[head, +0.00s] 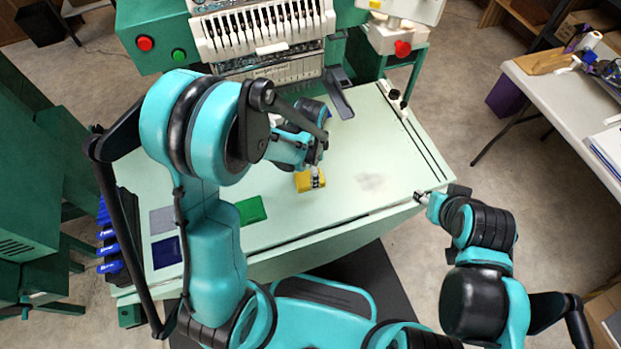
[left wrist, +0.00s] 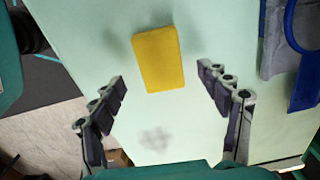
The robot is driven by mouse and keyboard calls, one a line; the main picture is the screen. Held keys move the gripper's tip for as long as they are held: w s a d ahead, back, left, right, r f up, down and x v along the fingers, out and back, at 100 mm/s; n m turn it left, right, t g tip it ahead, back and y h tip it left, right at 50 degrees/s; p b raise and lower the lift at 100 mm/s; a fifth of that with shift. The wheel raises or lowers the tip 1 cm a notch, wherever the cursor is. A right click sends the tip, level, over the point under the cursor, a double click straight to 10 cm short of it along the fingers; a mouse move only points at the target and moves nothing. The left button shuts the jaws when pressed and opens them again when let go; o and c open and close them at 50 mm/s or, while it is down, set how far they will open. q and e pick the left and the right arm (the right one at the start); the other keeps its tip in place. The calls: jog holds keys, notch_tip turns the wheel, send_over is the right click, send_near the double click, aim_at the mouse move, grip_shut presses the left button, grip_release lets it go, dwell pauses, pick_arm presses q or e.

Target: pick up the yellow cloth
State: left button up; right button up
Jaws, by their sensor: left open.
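The yellow cloth (head: 304,182) is a small flat block-like piece lying on the pale green table of the machine. In the left wrist view the yellow cloth (left wrist: 158,58) lies ahead of my left gripper (left wrist: 162,85), between the lines of its two spread fingers and apart from both. In the head view my left gripper (head: 316,178) is over the cloth and hides part of it. My left gripper is open and empty. My right gripper (head: 424,197) is at the table's right front edge, away from the cloth; its fingers are too small to judge.
The machine's needle head (head: 262,35) stands behind the cloth. Green (head: 250,210), grey (head: 162,220) and dark blue (head: 166,252) squares lie left on the table. A faint grey smudge (head: 371,182) marks the bare table right of the cloth. A white side table (head: 565,100) stands right.

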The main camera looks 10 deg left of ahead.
aim_at(309, 178)
pick_arm(q)
notch_tip(309, 178, down, 5)
jog(key=shift+r+b, duration=0.2)
jog(key=shift+b, duration=0.85)
jog(key=shift+r, duration=0.1)
jog(key=c, duration=1.2)
jog(key=shift+o, duration=0.2)
jog(key=shift+r, duration=0.1)
notch_tip(309, 178, up, 4)
jog(key=p, duration=0.2)
jog(key=shift+r+p, duration=0.25)
jog(key=shift+p, duration=0.1)
jog(key=s+d+r+p, duration=0.3)
jog(key=s+d+r, duration=0.3)
jog(key=d, duration=0.3)
jog(key=shift+s+d+r, duration=0.15)
jog(key=shift+s+d, duration=0.15)
